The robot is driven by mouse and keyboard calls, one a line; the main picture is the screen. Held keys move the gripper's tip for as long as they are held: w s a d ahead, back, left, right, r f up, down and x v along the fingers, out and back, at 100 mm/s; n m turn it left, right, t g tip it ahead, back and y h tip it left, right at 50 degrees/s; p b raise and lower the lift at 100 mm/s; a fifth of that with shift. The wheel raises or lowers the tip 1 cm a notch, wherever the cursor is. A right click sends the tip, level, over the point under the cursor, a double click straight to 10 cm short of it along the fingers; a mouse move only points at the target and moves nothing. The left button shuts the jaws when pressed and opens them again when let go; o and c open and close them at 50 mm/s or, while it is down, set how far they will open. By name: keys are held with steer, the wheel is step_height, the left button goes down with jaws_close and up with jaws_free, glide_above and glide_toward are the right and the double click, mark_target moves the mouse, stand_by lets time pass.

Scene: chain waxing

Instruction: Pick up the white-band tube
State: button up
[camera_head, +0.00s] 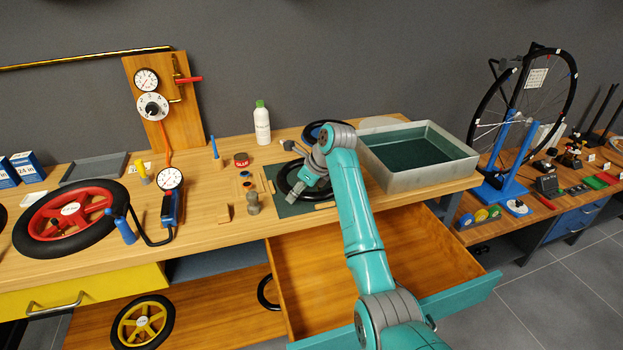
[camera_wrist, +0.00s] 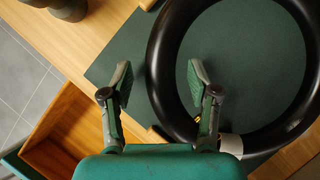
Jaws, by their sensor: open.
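A black ring-shaped tube (camera_wrist: 163,62) lies on the dark green mat (camera_wrist: 125,58). A white band (camera_wrist: 231,145) wraps its near side in the wrist view, partly hidden by my gripper. The tube (camera_head: 281,180) also shows in the head view, partly covered by my arm. My gripper (camera_wrist: 160,82) is open and empty. In the wrist view its left finger is outside the ring and its right finger is over the inside, with the tube's left wall between them. I cannot tell the height of the fingertips above the mat.
A grey metal tank (camera_head: 432,178) stands right of the mat. A grey fitting (camera_head: 253,203) stands at the mat's left. A white bottle (camera_head: 262,126) and another dark ring with blue (camera_head: 313,130) are behind. An open drawer (camera_head: 300,268) juts out below the bench front.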

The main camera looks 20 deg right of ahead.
jaws_close()
steer(key=shift+r, duration=0.15)
